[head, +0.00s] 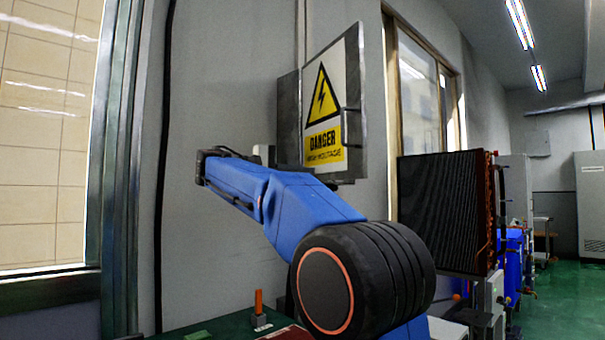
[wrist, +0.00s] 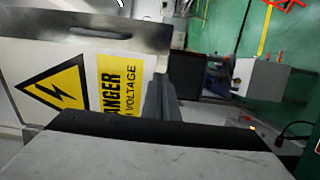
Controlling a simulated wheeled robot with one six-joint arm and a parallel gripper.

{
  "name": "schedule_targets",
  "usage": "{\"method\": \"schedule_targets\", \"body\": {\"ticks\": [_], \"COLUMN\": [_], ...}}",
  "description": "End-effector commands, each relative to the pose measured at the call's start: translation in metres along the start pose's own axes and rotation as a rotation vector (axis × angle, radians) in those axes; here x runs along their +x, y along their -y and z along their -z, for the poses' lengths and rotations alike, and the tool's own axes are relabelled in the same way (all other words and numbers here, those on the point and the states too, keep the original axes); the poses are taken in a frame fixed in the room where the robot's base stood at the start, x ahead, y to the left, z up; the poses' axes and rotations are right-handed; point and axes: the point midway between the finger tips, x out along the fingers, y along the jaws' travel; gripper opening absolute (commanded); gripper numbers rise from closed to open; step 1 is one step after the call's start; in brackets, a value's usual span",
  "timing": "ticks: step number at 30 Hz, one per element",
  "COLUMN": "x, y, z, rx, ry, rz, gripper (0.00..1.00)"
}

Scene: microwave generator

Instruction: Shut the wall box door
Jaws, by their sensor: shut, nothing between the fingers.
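The wall box (head: 288,112) is a grey metal box on the wall, mostly hidden behind its door. The door (head: 352,75) carries a white panel with a yellow and black DANGER high voltage sign and appears to stand open, angled out from the box. In the wrist view the door (wrist: 150,38) is close on the left, turned sideways, with a dark slot-like handle along its edge. My gripper (wrist: 160,101) is shut and empty and appears beside the sign. In the head view my blue arm reaches up to the left, below the door; the fingertips are not clear there.
A window (head: 50,130) is at the left and another (head: 418,95) right of the box. A dark radiator-like panel (head: 445,212) stands at the right. A green surface (head: 225,325) with an orange item (head: 259,303) lies below. Green floor is open at far right.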

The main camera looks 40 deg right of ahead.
Motion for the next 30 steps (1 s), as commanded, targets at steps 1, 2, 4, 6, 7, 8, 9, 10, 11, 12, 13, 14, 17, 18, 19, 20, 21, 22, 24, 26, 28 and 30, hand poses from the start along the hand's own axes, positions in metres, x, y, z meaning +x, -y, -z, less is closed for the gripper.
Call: {"method": "schedule_targets", "body": {"ticks": [1, 2, 4, 6, 7, 8, 9, 10, 11, 12, 13, 14, 17, 18, 19, 20, 21, 22, 24, 26, 28, 30], "x": [0.01, 0.015, 0.026, 0.037, 0.042, 0.047, 0.053, 0.058, 0.063, 0.069, 0.073, 0.078, 0.09, 0.095, 0.097, 0.1, 0.102, 0.104, 0.107, 0.109, 0.109, 0.11], "y": [0.0, 0.0, 0.0, 0.001, 0.001, 0.001, 0.001, 0.001, 0.001, 0.001, 0.001, 0.001, 0.001, 0.001, 0.001, 0.001, 0.001, 0.001, 0.001, 0.001, 0.001, 0.001], "z": [-0.001, -0.001, -0.001, -0.001, -0.001, -0.001, -0.001, 0.0, 0.0, -0.001, -0.001, 0.0, 0.0, 0.0, 0.0, 0.0, 0.0, 0.0, 0.0, 0.0, 0.0, 0.0], "rx": [0.0, 0.0, 0.0, -0.001, -0.001, -0.001, -0.001, -0.001, -0.001, -0.001, -0.001, -0.001, -0.001, -0.001, -0.001, -0.001, -0.001, -0.001, -0.001, -0.001, -0.001, -0.001], "ry": [0.003, 0.004, 0.003, 0.003, 0.002, 0.003, 0.002, 0.002, 0.002, 0.003, 0.002, 0.002, 0.001, 0.001, 0.001, 0.001, 0.0, 0.0, -0.001, -0.001, -0.001, -0.001], "rz": [0.0, 0.0, 0.0, 0.001, 0.001, 0.001, 0.001, 0.001, 0.001, 0.001, 0.001, 0.001, 0.0, 0.001, 0.001, 0.001, 0.001, 0.001, 0.001, 0.001, 0.001, 0.001], "gripper": [0.0, 0.0, 0.0, 0.0, 0.0, 0.0, 0.0, 0.0, 0.0, 0.0, 0.0, 0.0, 0.0, 0.0, 0.0, 0.0, 0.0, 0.0, 0.0, 0.0, 0.0, 0.0]}}
